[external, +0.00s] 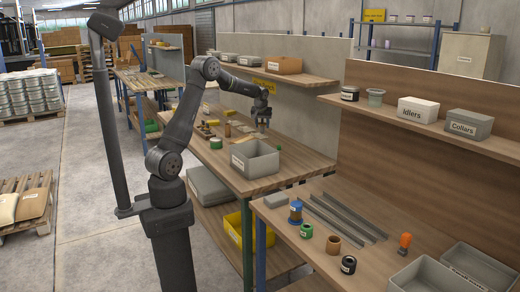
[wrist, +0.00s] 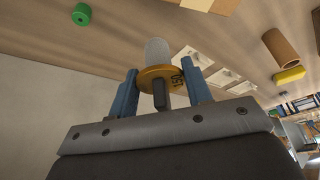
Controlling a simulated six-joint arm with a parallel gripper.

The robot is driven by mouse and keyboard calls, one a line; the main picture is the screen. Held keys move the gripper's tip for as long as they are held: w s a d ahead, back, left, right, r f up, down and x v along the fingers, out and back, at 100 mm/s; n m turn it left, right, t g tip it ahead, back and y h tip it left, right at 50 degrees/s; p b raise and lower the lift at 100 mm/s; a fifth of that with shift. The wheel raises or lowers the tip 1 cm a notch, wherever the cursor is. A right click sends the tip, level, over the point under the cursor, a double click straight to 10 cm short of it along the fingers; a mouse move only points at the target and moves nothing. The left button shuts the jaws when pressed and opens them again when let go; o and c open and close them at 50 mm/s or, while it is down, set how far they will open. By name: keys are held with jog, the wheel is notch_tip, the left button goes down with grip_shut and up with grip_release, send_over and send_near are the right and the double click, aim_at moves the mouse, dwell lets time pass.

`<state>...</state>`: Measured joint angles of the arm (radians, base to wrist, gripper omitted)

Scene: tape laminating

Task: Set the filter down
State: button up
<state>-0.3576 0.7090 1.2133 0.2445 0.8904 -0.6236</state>
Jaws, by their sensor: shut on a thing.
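My gripper (wrist: 160,78) has its two blue fingers closed on the filter, which has a pale translucent cylinder (wrist: 158,50), a brass-coloured flange (wrist: 156,77) and a dark stem below. The flange sits between the fingers in the wrist view. In the external view my gripper (external: 262,127) hangs over the wooden bench (external: 300,160), just behind the open grey bin. The filter is too small to make out clearly there. I cannot tell how far it is above the bench top.
The labelled grey bin (external: 255,165) stands at the bench's front. A green roll (external: 215,143) lies left of it. The wrist view shows white plates (wrist: 196,58), a brown tube (wrist: 281,47) and a yellow block (wrist: 290,75). A grey panel (external: 295,105) backs the bench.

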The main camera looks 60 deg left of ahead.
jog(key=s+d+m+h, duration=0.2)
jog(key=d+m, duration=0.3)
jog(key=d, duration=1.8)
jog(key=s+d+m+t+h, duration=0.1)
jog(key=d+m, duration=0.4)
jog(key=d, duration=1.7)
jog(key=s+d+m+h, duration=0.2)
jog(key=d+m, duration=0.3)
jog(key=d, duration=1.8)
jog(key=s+d+r+m+g+h, duration=0.1)
jog(key=s+d+m, duration=0.3)
jog(key=s+d, duration=1.1)
jog(key=s+d+r+m+g+h, duration=0.15)
jog(key=s+d+m, duration=0.25)
jog(key=s+d, duration=1.15)
jog(key=shift+t, duration=0.25)
jog(key=shift+w+d+f, duration=0.6)
jog(key=shift+w+f, duration=1.3)
jog(key=shift+w, duration=0.6)
jog(key=shift+w+d+f, duration=0.6)
jog(key=shift+w+f, duration=1.35)
jog(key=shift+w, duration=0.5)
jog(key=shift+w+d+f, duration=0.6)
jog(key=shift+w+f, duration=1.3)
jog(key=shift+w, duration=0.6)
jog(key=shift+f, duration=0.1)
